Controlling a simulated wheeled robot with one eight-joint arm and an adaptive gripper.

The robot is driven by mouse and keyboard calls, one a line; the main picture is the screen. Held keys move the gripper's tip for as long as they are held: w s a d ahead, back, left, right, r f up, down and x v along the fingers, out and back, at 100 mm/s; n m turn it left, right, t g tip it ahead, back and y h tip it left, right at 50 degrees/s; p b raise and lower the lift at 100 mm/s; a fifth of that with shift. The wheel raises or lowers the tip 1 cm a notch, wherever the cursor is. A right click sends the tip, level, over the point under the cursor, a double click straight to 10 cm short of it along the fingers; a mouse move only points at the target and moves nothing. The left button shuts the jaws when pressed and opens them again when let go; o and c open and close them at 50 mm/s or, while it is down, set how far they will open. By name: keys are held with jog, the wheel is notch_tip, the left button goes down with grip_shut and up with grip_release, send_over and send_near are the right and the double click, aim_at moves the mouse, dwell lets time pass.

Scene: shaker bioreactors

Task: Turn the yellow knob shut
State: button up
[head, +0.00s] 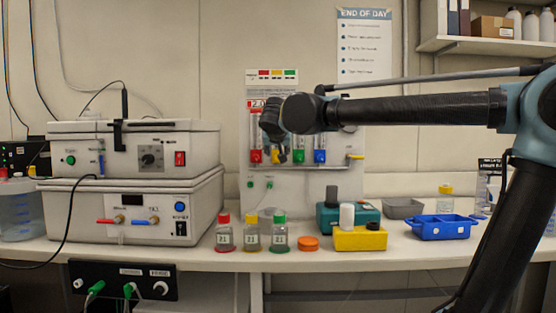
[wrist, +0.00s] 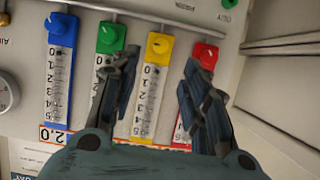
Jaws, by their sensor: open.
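The yellow knob (wrist: 159,44) sits at the end of a white scale tube on the flow panel. In the wrist view, which is upside down, it lies between the red knob (wrist: 206,54) and the green knob (wrist: 110,37). My gripper (wrist: 160,76) is open, with one finger on each side of the yellow column. The fingertips are close to the yellow knob but do not visibly grip it. In the head view my gripper (head: 283,151) is in front of the panel and partly covers the yellow knob (head: 275,156).
The blue knob (wrist: 57,23) is beyond the green one. Below the panel, capped bottles (head: 251,235) and an orange lid (head: 308,243) stand on the bench. A yellow block (head: 360,239) and a blue tray (head: 440,231) are to the right. A stacked instrument (head: 130,205) stands left.

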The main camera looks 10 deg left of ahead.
jog(key=x, duration=1)
grip_shut()
